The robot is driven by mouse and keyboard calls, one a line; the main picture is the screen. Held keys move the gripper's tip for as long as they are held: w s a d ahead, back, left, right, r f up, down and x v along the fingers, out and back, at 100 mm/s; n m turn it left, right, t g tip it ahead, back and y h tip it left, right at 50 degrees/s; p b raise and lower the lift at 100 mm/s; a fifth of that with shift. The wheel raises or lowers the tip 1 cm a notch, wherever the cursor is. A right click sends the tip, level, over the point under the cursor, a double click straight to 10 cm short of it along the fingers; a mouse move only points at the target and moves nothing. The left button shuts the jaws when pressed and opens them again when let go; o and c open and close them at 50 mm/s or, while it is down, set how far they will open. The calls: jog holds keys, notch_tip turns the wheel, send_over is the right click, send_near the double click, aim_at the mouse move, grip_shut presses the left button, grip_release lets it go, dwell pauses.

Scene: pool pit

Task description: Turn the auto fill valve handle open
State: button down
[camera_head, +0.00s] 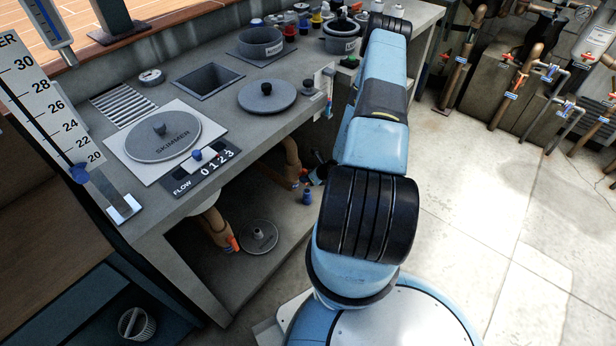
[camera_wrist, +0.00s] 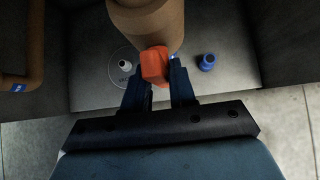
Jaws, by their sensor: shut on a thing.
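My gripper (camera_wrist: 158,76) is in the middle of the wrist view, with one dark finger on each side of an orange valve handle (camera_wrist: 154,63). It is shut on this handle. The handle sits at the lower end of a thick tan pipe (camera_wrist: 150,22). No label on this valve is readable, and the fingers hide part of the handle's sides. In the head view my arm reaches down beside the bench. A tan pipe (camera_head: 291,160) shows under the bench top there, and the grip itself is mostly hidden.
A second tan pipe with an orange handle (camera_head: 232,243) is at the left. The bench top (camera_head: 225,205) overhangs the shelf. The floor at right is clear.

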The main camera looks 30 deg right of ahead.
jog(key=shift+d+h, duration=0.1)
jog(key=shift+h, duration=0.2)
dwell(0.4)
jog(key=c, duration=0.9)
grip_release()
jog(key=v, duration=1.3)
jog(key=shift+s+r, duration=0.15)
jog(key=shift+s, duration=0.25)
